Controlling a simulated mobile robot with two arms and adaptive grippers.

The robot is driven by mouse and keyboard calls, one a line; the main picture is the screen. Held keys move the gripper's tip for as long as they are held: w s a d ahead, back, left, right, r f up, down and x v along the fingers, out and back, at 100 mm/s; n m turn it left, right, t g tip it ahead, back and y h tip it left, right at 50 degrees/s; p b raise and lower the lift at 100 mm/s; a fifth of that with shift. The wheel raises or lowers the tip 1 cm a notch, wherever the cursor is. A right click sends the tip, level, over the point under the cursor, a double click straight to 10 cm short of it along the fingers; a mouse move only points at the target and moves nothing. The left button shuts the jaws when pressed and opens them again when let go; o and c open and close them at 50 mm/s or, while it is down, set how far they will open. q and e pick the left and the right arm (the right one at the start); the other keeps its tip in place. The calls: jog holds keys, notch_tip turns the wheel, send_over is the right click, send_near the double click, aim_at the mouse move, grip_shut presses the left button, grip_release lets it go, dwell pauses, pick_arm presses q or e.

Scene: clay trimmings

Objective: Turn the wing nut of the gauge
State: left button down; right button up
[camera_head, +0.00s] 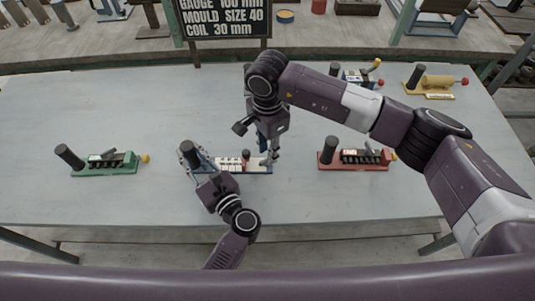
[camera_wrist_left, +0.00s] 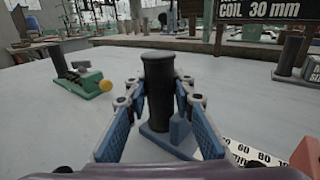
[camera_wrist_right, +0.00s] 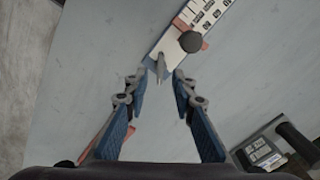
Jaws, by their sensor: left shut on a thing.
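The gauge in the middle of the table has a blue base (camera_wrist_left: 162,142), a white numbered scale (camera_head: 230,164) and an upright black handle (camera_wrist_left: 158,95). My left gripper (camera_head: 190,155) is shut on that handle, with a finger on each side. A small grey part that looks like the wing nut (camera_wrist_right: 161,68) stands at the scale's end in the right wrist view. My right gripper (camera_wrist_right: 162,77) points down at it, fingers apart on either side. Whether they touch it is unclear. A dark round knob (camera_wrist_right: 190,41) sits on a reddish slider on the scale.
A green device (camera_head: 105,163) stands left and a red one (camera_head: 355,160) right of the gauge. A yellow device (camera_head: 430,85) and another partly hidden one (camera_head: 360,77) stand at the back right.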

aim_at(266, 161)
jog(key=shift+f, duration=1.3)
jog(key=shift+c, duration=0.5)
grip_shut()
